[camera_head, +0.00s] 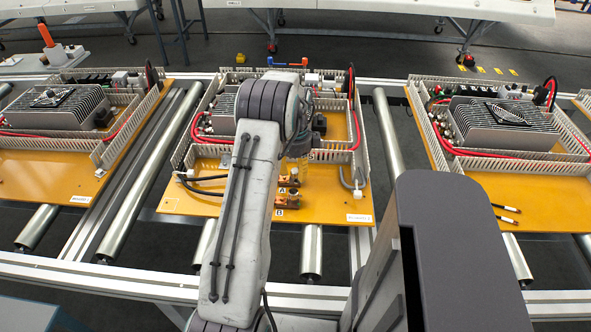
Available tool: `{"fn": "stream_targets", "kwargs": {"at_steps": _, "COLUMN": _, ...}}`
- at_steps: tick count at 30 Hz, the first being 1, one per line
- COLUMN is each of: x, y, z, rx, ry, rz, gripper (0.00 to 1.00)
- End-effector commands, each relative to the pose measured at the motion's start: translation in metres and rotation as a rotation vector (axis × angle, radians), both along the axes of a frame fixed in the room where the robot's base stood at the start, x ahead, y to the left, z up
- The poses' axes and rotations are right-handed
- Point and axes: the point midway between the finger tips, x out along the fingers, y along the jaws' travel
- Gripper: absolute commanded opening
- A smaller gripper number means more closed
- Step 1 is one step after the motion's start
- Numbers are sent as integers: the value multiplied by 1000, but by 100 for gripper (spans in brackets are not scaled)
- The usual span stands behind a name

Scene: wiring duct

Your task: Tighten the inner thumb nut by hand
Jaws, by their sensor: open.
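The middle orange panel (334,205) carries two small copper-coloured terminals near its front, by labels A and B. The terminal by A (289,181) is farther from me, and the one by B (287,200) is nearer the front edge. Small brass-coloured pieces sit on them, but they are too small to tell the thumb nuts or how tight they are. My arm reaches over the panel, its bent joint left of and beyond the terminals. The fingers of my gripper are hidden behind my arm, so I cannot see them touching anything.
Slotted wiring duct (359,135) walls the middle panel. A black cable (205,178) and a grey cable (351,187) end near its front. Similar panels stand on the left (40,165) and right (520,190). Metal rollers (388,135) lie between panels. The panel's front right is clear.

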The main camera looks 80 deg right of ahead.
Motion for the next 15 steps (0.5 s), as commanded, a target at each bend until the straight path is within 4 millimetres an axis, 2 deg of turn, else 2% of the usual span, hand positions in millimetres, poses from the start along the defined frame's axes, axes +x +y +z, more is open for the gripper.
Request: {"fn": "stream_targets", "kwargs": {"at_steps": 15, "x": 1, "y": 0, "z": 0, "rx": 0, "ry": 0, "rz": 599, "gripper": 40}}
